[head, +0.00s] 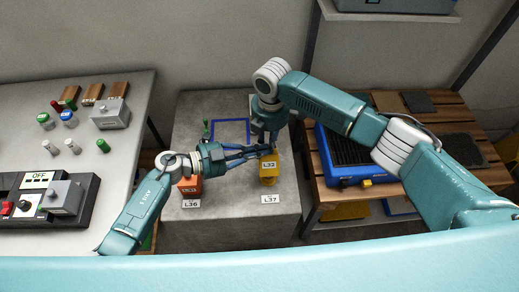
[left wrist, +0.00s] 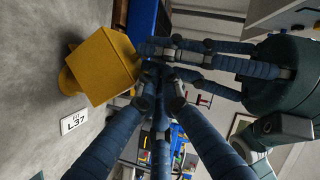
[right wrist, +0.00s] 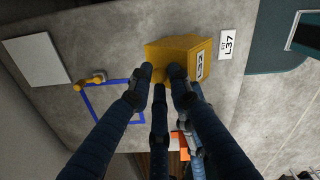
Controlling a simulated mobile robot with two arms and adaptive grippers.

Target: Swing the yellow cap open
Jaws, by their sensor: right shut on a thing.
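The yellow cap (head: 268,170) is box-shaped, bears the label L32 and sits above a rounded yellow part on the grey block. It also shows in the left wrist view (left wrist: 105,65) and the right wrist view (right wrist: 178,48). My right gripper (right wrist: 161,72) is shut on the cap's edge, coming from above and behind in the head view. My left gripper (left wrist: 161,82) is beside the cap, its fingertips close to the right gripper's fingers. Whether the left fingers touch anything is unclear. The crossed fingers hide part of the cap's far side.
An orange box (head: 189,185) sits left of the cap, under my left arm. A blue square outline (head: 231,130) marks the grey block (head: 225,233) behind. A control panel (head: 45,205) stands left; a wooden table with a blue tray (head: 333,168) stands right.

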